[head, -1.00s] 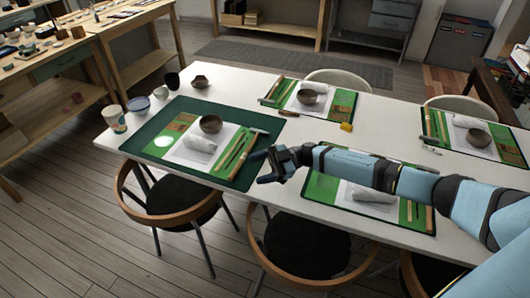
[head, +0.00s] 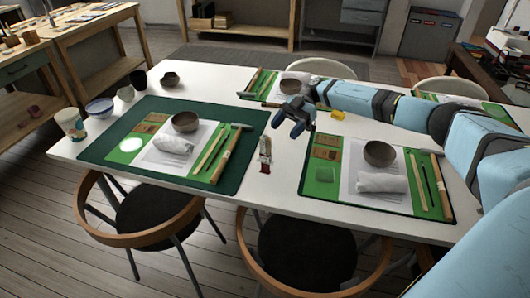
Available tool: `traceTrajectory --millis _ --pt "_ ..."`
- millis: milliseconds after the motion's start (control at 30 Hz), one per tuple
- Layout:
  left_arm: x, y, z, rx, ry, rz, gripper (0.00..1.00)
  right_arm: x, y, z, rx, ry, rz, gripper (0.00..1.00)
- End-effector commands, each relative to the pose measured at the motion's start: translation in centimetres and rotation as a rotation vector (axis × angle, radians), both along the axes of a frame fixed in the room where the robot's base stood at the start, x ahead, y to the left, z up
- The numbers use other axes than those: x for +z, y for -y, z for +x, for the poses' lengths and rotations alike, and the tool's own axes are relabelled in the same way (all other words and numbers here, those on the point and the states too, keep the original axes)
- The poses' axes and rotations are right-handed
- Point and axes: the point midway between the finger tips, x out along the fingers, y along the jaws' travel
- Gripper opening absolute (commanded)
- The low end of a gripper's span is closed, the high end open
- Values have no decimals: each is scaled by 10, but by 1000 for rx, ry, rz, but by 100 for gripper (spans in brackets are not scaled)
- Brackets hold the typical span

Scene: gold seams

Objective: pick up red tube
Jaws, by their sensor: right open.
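A small tube with red and whitish parts (head: 264,154) is on the white table (head: 285,180), in the gap between the two near place settings. Its fine detail is too small to tell. My right gripper (head: 287,124) is open and empty above the table, a little behind and to the right of the tube in the picture, apart from it. My right arm comes in from the right edge. My left gripper is not in view.
A dark green mat (head: 105,145) with a bowl (head: 185,122), rolled cloth and tools lies left of the tube. A green placemat (head: 321,188) with a bowl (head: 379,153) and cloth lies right. A yellow block (head: 337,114) lies behind. Chairs stand along the near edge.

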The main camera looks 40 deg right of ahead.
Motion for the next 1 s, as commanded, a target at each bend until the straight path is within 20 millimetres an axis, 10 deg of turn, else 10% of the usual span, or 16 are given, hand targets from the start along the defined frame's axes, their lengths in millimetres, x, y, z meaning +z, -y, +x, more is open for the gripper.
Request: traceTrajectory --millis 700,1000 --pt "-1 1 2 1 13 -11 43 -40 -80 -14 1 1 2 65" --pt "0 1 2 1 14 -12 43 -41 -84 -15 1 1 2 65"
